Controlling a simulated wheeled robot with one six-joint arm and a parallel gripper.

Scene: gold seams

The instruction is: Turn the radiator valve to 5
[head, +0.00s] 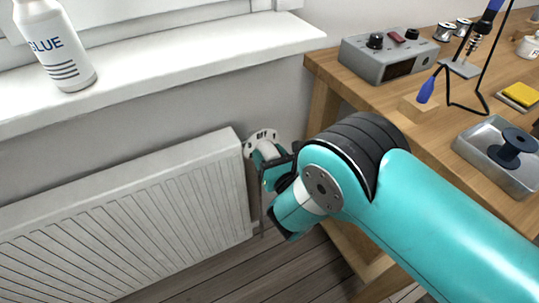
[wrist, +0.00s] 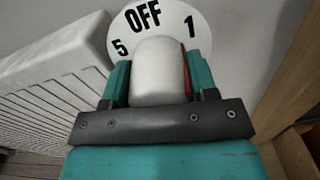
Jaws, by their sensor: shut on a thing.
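The radiator valve has a white dial plate (wrist: 120,47) with OFF at the top, 5 at the left and 1 at the right in the wrist view. Its white knob (wrist: 158,72) stands in front of the plate. A red mark (wrist: 186,72) shows on the knob's right side, below the 1, partly hidden by the right finger. My gripper (wrist: 159,82) is shut on the knob, one teal finger on each side. In the head view the dial plate (head: 262,135) is at the radiator's upper right corner, with my gripper (head: 266,160) covering most of the knob.
The white radiator (head: 140,210) is left of the valve, below a window sill (head: 170,62) with a bottle (head: 54,45). A wooden workbench (head: 425,130) stands to the right, holding a grey control unit (head: 388,55) and a metal tray (head: 490,170). Its leg is close to my arm.

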